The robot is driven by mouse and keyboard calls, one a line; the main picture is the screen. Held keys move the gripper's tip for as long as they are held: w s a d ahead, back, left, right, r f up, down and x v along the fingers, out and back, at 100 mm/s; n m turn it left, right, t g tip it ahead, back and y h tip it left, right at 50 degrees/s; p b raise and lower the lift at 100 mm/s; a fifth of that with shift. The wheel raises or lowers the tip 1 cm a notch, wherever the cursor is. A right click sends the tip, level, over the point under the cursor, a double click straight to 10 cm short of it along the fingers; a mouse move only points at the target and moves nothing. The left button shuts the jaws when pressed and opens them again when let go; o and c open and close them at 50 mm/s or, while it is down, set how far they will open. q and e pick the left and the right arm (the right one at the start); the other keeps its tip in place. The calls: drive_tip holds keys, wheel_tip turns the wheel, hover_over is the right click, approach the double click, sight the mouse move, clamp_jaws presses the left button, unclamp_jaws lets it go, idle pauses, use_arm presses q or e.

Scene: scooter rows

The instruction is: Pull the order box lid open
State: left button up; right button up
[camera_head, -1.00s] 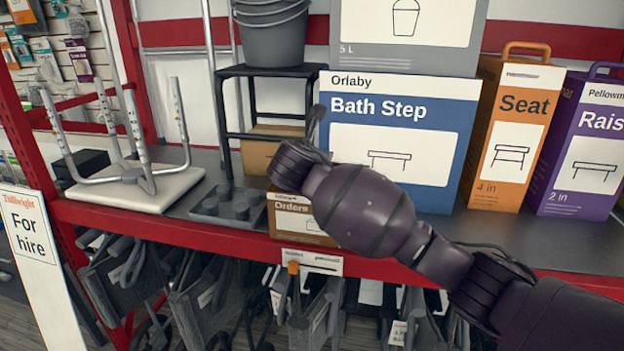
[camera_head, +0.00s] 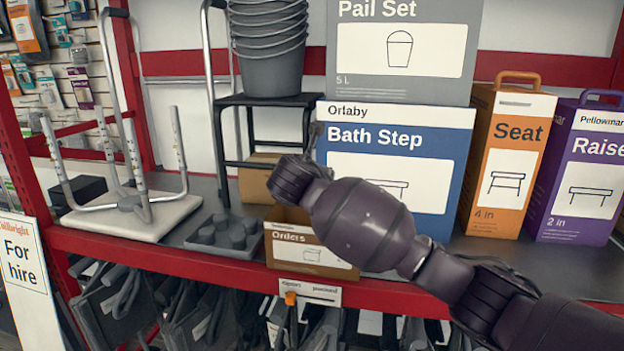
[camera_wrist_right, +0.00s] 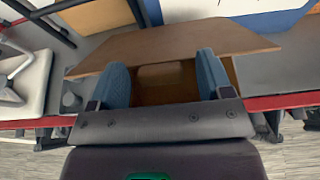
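The brown order box (camera_head: 310,255), marked "Orders", stands at the shelf's front edge. My right arm partly covers it in the head view. In the right wrist view its brown lid panel (camera_wrist_right: 180,42) spreads wide across the top, with a darker brown area below; I cannot tell how far the lid is raised. My right gripper (camera_wrist_right: 162,78) has two blue fingers spread apart over the near edge of the lid panel, with nothing visibly clamped between them. In the head view its fingers are hidden. My left gripper is not in view.
A blue Bath Step box (camera_head: 450,190) stands right behind my right arm. A grey tray with cups (camera_head: 225,237) sits left of the order box, and a stool with stacked buckets (camera_head: 268,65) behind. The red shelf lip (camera_head: 160,257) runs along the front.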

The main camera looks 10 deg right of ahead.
drive_tip(key=shift+s, duration=0.1)
use_arm(q)
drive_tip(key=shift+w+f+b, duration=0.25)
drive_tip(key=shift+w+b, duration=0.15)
drive_tip(key=shift+b, duration=0.45)
use_arm(e)
drive_tip(key=v, duration=1)
drive_tip(key=shift+s+a+r, duration=0.2)
drive_tip(key=shift+s, duration=0.1)
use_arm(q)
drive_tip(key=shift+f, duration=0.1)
